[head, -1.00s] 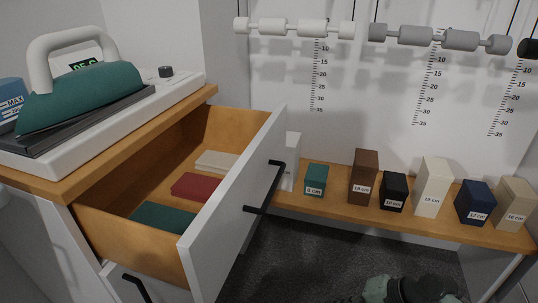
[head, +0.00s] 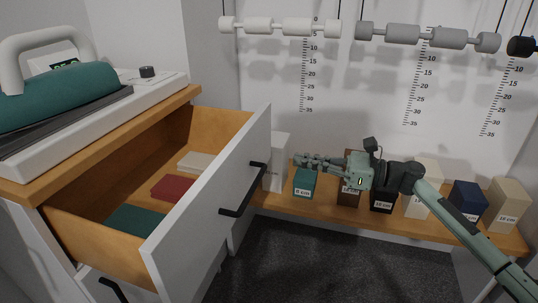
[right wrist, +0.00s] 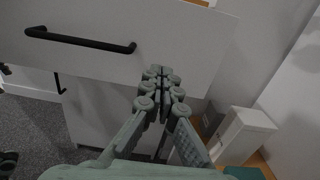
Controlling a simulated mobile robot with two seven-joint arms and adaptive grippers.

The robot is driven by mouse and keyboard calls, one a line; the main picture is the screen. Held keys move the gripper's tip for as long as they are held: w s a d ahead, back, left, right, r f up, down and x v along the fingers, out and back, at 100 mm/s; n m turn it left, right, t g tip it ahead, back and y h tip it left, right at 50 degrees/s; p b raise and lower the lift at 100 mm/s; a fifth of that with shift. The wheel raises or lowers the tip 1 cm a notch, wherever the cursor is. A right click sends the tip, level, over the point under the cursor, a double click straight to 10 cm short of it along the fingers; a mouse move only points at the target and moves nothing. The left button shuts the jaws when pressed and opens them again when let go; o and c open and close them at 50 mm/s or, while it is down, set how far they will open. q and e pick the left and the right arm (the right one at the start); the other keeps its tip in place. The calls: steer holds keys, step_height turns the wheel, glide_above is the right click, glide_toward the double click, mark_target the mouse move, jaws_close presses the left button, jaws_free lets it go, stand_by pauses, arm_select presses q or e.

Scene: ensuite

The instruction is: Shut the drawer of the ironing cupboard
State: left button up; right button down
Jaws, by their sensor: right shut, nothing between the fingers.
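The ironing cupboard's drawer (head: 207,212) is pulled well out, with a white front and a black bar handle (head: 243,190). Inside lie folded cloths in cream, red (head: 173,187) and green. The drawer front (right wrist: 180,45) and its handle (right wrist: 80,40) also show in the right wrist view. My right gripper (head: 299,160) is shut and empty, to the right of the drawer front and apart from the handle in the head view. In the right wrist view its fingertips (right wrist: 160,72) overlap the lower edge of the drawer front; contact cannot be told. My left gripper is not in view.
An iron (head: 55,85) stands on its station on the cupboard top. A second handle (head: 113,290) is lower down. A wooden shelf (head: 330,211) holds several labelled blocks, behind my right arm. Grey rollers hang above. Carpet between cupboard and shelf is clear.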

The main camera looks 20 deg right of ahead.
mark_target(257, 153)
steer(key=x, duration=0.7)
steer(key=shift+w+a, duration=0.15)
steer(key=shift+a, duration=0.1)
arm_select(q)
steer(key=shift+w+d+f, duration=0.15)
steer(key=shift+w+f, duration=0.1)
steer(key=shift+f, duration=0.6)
arm_select(e)
steer(key=shift+w+a, duration=0.3)
steer(key=shift+a, duration=0.1)
arm_select(q)
steer(key=shift+p, duration=0.3)
